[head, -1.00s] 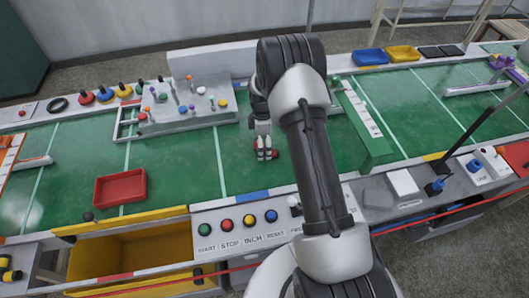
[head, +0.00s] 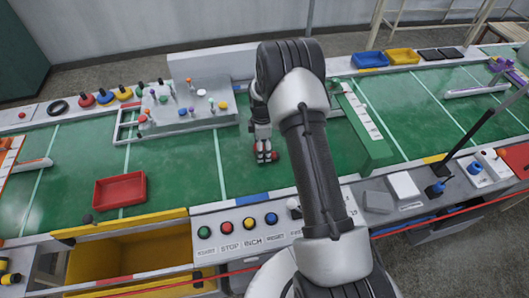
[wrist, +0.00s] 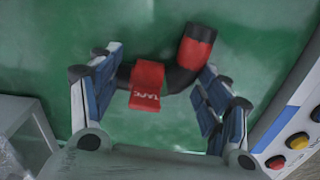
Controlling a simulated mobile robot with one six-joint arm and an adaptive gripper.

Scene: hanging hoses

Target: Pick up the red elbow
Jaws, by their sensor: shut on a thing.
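The red elbow (wrist: 178,75) lies between my fingers in the wrist view; it is a bent black hose piece with a red end and a red tag with white lettering. My gripper (wrist: 155,90) is shut on it, one finger at each side. In the head view my gripper (head: 265,157) points down at the green mat, and only small red bits of the elbow (head: 274,155) show beside the fingertips. The elbow is at or just above the mat; I cannot tell which.
A red tray (head: 120,191) lies to the left on the green mat (head: 180,165). A panel with coloured buttons (head: 238,229) runs along the front edge. A grey rack with pegs (head: 185,112) stands behind, and a green-sided white block (head: 362,125) stands to the right. Mat between tray and gripper is clear.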

